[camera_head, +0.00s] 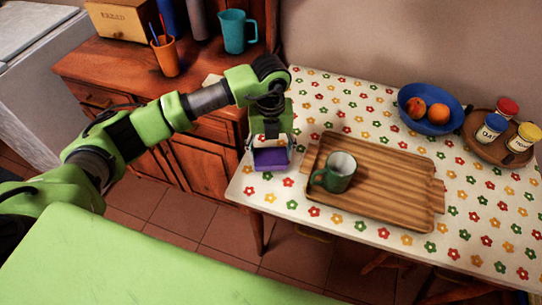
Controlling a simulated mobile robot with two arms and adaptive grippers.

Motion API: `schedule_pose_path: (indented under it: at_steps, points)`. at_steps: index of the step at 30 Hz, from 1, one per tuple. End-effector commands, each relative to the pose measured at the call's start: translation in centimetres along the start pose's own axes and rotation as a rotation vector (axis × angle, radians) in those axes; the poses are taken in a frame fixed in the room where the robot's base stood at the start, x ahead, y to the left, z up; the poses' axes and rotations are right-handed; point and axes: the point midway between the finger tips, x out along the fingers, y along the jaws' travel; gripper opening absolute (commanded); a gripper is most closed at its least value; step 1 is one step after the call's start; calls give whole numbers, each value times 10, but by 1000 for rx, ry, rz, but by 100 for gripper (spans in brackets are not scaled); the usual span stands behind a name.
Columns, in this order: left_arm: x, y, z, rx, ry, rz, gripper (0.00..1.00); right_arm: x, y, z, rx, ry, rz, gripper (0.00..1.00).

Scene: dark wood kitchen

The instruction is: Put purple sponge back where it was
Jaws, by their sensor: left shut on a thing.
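The purple sponge (270,159) is at the left end of the table with the flowered cloth (415,242). My left gripper (271,150) points down over the sponge and is shut on it. I cannot tell whether the sponge touches the cloth or hangs just above it. My right gripper does not show.
A wooden tray (392,190) with a green mug (335,172) lies right of the sponge. A blue bowl (437,122) of fruit and a round board (486,151) with jars stand farther right. A wooden cabinet (105,72) holds an orange cup (165,58) and teal pitcher (236,32).

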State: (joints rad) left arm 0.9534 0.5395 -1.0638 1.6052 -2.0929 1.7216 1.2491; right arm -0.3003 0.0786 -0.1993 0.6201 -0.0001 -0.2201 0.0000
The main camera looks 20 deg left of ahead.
Motion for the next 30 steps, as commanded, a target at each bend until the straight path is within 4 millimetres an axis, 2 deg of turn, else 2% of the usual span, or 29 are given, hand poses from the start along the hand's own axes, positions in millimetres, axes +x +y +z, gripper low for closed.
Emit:
schedule_pose_path:
  at_steps: [3,5,16,17,18,30]
  points:
    - [20,0,-3,1,5,2,44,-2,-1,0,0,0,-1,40]
    - [24,0,-2,1,3,1,44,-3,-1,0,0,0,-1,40]
    - [30,0,-2,2,1,0,44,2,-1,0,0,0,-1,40]
    - [28,-1,-2,2,1,0,69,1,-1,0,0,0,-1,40]
    - [28,0,-2,2,1,0,78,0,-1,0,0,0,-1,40]
    - [24,0,-2,1,1,0,78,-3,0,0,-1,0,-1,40]
